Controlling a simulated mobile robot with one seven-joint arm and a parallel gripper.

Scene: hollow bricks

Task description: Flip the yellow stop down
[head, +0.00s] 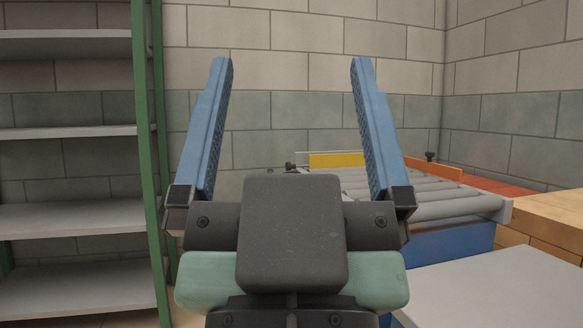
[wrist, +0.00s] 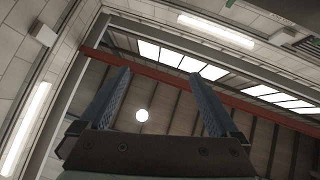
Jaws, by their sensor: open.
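The yellow stop (head: 337,160) is a flat plate standing up at the far end of a roller conveyor (head: 440,208) in the head view. Its right part is hidden behind my gripper's right finger. My gripper (head: 291,65) points upward in front of the camera, with its two blue fingers wide apart and nothing between them. It is well nearer to the camera than the stop. In the wrist view my gripper (wrist: 167,78) faces the ceiling, and neither the stop nor the conveyor shows there.
An orange plate (head: 434,168) lines the conveyor's far right side, with a dark knob (head: 430,156) near it. A red surface and a wooden block (head: 550,215) are at the right. A pale tabletop (head: 490,290) is in front. Green-framed shelves (head: 75,215) stand at the left.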

